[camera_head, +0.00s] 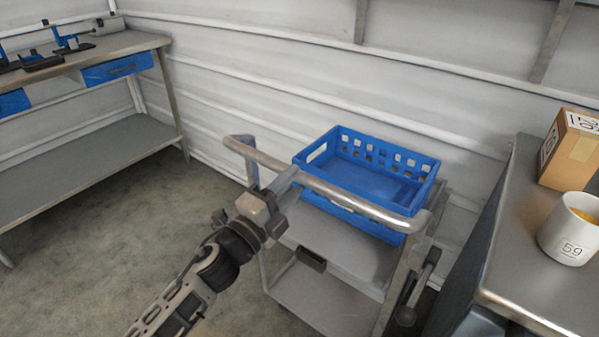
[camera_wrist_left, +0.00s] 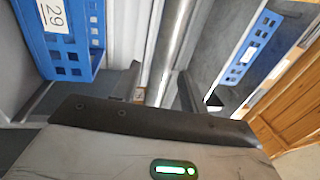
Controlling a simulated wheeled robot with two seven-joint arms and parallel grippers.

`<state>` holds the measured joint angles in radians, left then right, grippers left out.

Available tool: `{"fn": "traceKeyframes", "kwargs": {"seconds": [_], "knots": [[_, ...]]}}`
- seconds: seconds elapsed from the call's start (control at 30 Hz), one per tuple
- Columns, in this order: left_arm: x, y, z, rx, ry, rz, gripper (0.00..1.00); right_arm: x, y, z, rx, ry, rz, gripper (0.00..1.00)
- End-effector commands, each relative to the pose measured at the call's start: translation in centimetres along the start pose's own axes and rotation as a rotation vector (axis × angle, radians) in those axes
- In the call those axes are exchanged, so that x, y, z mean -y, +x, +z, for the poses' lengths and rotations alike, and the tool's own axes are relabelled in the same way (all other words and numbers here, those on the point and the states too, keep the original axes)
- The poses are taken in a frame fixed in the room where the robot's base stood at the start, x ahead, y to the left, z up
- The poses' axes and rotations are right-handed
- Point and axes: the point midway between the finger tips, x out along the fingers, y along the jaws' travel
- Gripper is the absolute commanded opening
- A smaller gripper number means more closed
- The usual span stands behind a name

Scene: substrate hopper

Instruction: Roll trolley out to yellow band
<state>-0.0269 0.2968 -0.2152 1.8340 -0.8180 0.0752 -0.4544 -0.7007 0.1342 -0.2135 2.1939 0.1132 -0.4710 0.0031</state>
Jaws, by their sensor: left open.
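The trolley is a grey two-shelf cart with a bent metal push handle (camera_head: 345,196) along its near side. Its upper shelf (camera_head: 345,262) carries a blue crate. My left gripper (camera_head: 283,184) is at the left part of the handle with its jaws open. In the left wrist view the handle bar (camera_wrist_left: 162,60) runs between the two spread fingers of the left gripper (camera_wrist_left: 157,85); I cannot tell whether either finger touches it. My right gripper is not in view. No yellow band shows in either view.
The blue crate (camera_head: 372,178) is by the ribbed wall. A workbench (camera_head: 95,50) with blue drawers stands at the left. A metal counter (camera_head: 520,260) at the right, close to the trolley, holds a carton (camera_head: 572,150) and a white pot (camera_head: 570,230). Floor (camera_head: 110,250) is clear at lower left.

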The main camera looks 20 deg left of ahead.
Motion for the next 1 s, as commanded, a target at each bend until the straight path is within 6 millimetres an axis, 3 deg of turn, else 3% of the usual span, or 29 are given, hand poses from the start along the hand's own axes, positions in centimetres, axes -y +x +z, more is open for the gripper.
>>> {"fn": "traceKeyframes", "kwargs": {"seconds": [0.2, 0.57, 0.73, 1.0], "knots": [[0.0, 2.6, 0.0, 0.001, -0.001, 0.000, 0.43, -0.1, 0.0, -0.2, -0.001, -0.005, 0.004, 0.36], [-0.1, 3.1, 0.0, 0.001, -0.002, 0.001, 0.43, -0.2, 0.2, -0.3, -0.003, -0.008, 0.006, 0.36], [-0.1, 3.1, 0.0, 0.001, -0.002, 0.001, 0.02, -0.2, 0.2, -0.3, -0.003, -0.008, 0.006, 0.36], [-0.1, 3.2, 0.0, -0.004, -0.002, 0.002, 0.00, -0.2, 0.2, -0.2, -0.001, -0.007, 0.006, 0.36]]}}
